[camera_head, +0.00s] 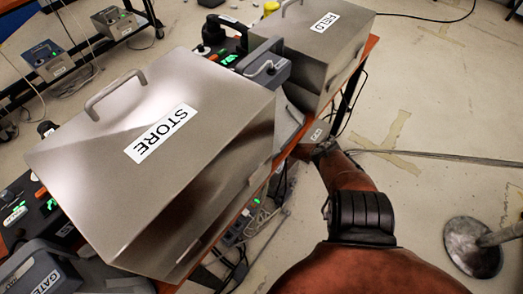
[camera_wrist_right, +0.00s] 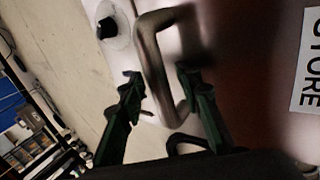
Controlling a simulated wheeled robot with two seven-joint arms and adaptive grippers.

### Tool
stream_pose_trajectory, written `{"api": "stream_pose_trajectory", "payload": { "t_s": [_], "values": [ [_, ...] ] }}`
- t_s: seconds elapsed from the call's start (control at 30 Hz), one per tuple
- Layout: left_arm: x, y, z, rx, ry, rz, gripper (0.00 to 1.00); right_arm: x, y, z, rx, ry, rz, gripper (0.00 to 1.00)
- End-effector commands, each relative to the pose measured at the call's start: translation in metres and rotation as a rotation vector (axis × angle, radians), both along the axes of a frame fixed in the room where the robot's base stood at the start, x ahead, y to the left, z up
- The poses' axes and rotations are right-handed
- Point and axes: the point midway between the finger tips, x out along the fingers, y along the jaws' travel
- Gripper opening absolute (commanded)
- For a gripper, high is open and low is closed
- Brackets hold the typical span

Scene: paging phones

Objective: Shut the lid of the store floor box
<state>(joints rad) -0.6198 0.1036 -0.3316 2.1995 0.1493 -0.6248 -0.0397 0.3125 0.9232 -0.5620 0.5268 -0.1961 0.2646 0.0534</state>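The large grey metal STORE box (camera_head: 215,165) stands on the table at the left in the head view. Its labelled lid panel (camera_head: 95,165) has a grey U-shaped handle (camera_head: 115,90) near the upper-left edge. I cannot tell whether the lid sits fully down. The right wrist view shows the STORE label (camera_wrist_right: 311,62) and a metal handle (camera_wrist_right: 152,55) close up. My right gripper's green fingers (camera_wrist_right: 162,85) are spread on either side of that handle, apart from each other. In the head view my right arm reaches up beside the box, and its fingers are hidden. My left gripper is not visible.
A grey FIELD box (camera_head: 318,50) stands beyond the STORE box, with a phone unit (camera_head: 265,68) between them. A GATE phone (camera_head: 45,275) is at the lower left. A round metal stand base (camera_head: 473,247) is on the floor at right. Cables hang below the table edge.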

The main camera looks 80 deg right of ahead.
Motion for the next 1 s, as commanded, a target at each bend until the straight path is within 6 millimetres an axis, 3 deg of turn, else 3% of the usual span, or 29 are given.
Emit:
{"api": "stream_pose_trajectory", "payload": {
  "t_s": [0.47, 1.0],
  "values": [
    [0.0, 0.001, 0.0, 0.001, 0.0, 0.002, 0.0, -0.01, 0.001, 0.011, -0.003, 0.004, -0.001, 0.32],
    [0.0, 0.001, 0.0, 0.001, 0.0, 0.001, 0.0, -0.045, 0.02, 0.069, -0.001, 0.004, 0.002, 0.32]
  ]
}}
